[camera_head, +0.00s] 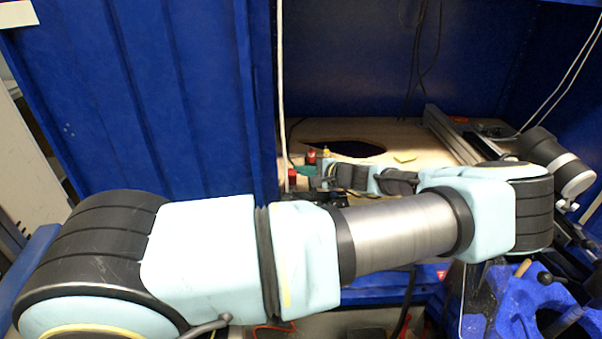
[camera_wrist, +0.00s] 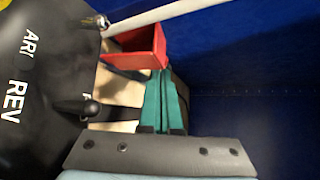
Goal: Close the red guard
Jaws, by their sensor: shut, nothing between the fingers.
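The red guard (camera_wrist: 138,50) shows in the wrist view as a box-like red cover, with its hollow side facing the camera. It stands away from the black panel (camera_wrist: 45,90), which has white lettering and metal toggle levers. My gripper (camera_wrist: 160,72) is shut and empty, its teal fingers together. Its tips are right at the guard's lower right corner; I cannot tell whether they touch it. In the head view my gripper (camera_head: 305,170) is small, beside small red parts (camera_head: 311,157); which of them is the guard is unclear. The guard's hinge is hidden.
A pale cable (camera_wrist: 160,15) runs across above the guard. Blue walls (camera_head: 150,100) enclose the wooden surface (camera_head: 385,133), which has a dark opening (camera_head: 343,148). A metal rail (camera_head: 452,135) lies at the right. Open room lies right of the fingers in the wrist view.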

